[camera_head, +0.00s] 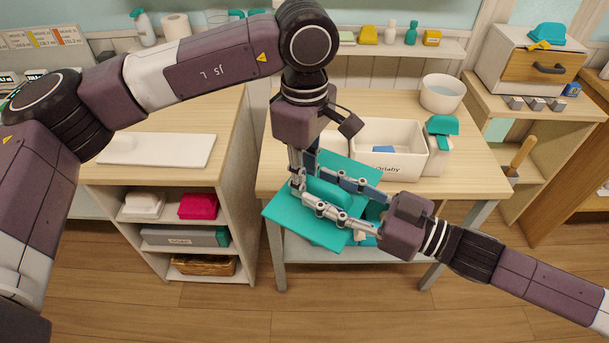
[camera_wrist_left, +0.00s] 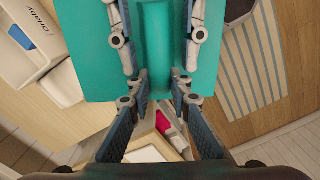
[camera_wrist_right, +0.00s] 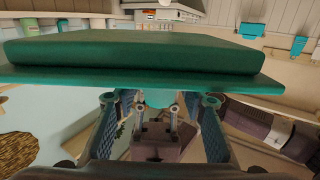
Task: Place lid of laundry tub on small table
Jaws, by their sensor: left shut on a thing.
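The teal lid (camera_head: 277,218) is a flat slab with a raised handle (camera_wrist_left: 162,45). It is held in the air at the front edge of the small table (camera_head: 468,178) and looks tilted. My left gripper (camera_head: 303,182) comes from above and is shut on the handle. My right gripper (camera_head: 325,188) reaches in from the right with its fingers spread on either side of the handle. In the right wrist view the lid (camera_wrist_right: 150,58) shows edge-on above the spread fingers. I cannot make out the laundry tub with certainty.
A white bin (camera_head: 405,135) stands on the table behind the lid, beside a teal-topped white container (camera_head: 437,150) and a white bowl (camera_head: 442,92). The tabletop's right part is clear. A shelf unit (camera_head: 222,125) with a white board (camera_head: 155,150) stands left.

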